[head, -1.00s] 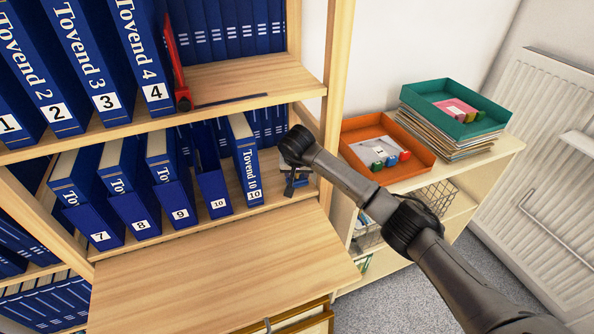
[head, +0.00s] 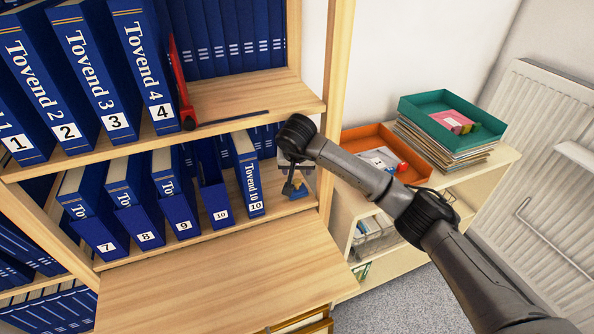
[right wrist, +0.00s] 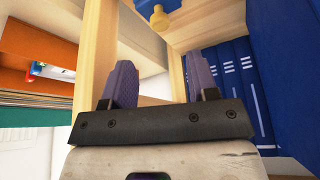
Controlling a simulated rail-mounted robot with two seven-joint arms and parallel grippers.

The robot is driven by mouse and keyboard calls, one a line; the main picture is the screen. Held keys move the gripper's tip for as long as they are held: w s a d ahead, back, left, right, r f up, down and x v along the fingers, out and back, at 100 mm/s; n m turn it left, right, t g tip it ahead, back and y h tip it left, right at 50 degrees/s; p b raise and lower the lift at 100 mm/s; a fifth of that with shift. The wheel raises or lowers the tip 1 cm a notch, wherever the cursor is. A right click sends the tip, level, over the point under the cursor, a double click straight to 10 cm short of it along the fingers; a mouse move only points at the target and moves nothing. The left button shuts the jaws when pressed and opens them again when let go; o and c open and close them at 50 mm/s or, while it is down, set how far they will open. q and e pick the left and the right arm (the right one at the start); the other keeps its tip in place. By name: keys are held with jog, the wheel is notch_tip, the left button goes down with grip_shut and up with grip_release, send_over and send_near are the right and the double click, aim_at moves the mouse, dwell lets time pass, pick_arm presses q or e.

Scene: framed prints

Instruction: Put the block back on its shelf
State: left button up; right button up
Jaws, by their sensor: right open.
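A small blue block with a yellow knob (head: 298,191) stands at the right end of the middle shelf (head: 222,228), right of the Tovend 10 volume (head: 250,180). It also shows at the top edge of the right wrist view (right wrist: 155,14), partly cut off. My right gripper (head: 293,184) is at the block, with its fingers partly overlapping it in the head view. In the right wrist view, the gripper (right wrist: 160,78) is open, its two fingers apart with nothing between them, and the block lies beyond the tips. My left gripper is not in view.
Blue slipcases (head: 180,216) stand left of Tovend 10. The shelf's wooden upright (head: 333,120) is close on the right. An orange tray (head: 365,142) and a teal tray (head: 425,105) sit on a low cabinet. The wooden surface below (head: 215,280) is clear.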

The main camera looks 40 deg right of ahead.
jog(key=shift+v, duration=1)
